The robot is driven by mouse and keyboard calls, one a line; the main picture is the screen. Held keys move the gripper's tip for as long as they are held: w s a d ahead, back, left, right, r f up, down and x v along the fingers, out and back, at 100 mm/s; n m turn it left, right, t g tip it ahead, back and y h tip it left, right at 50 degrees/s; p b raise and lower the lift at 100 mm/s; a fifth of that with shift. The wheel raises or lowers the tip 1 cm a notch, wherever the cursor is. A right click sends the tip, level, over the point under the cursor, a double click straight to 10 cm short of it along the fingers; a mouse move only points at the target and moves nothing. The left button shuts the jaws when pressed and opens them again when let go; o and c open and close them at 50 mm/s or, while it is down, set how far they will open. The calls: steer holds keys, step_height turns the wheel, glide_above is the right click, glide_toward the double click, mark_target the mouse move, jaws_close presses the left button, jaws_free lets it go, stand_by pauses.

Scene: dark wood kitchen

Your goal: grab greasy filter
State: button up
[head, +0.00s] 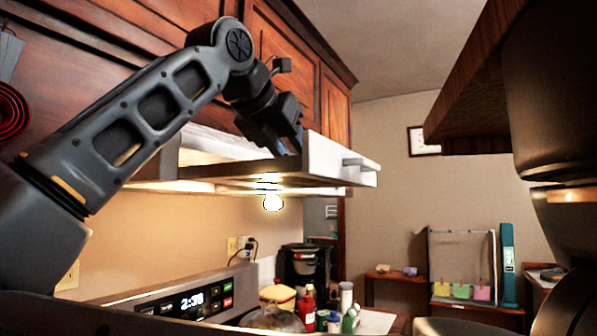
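The range hood (335,160) has a white front and sits under the wooden wall cabinets. A grey panel (235,172) runs along its side and underside. I cannot make out the greasy filter clearly; it may be part of the hood or hidden inside it. My gripper (288,147) points down at the hood's upper side, just behind the white front. Its fingertips are hidden or too dark to read, so I cannot tell if they touch anything or are open.
A lit bulb (272,201) glows under the hood. Wooden cabinets (290,50) rise close behind my arm. Below are a stove panel (185,302), a coffee maker (303,265) and several bottles. A dark wooden overhang (470,115) is at upper right.

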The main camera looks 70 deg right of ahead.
steer(key=shift+d+f, duration=0.1)
jaws_close()
stand_by(0.3)
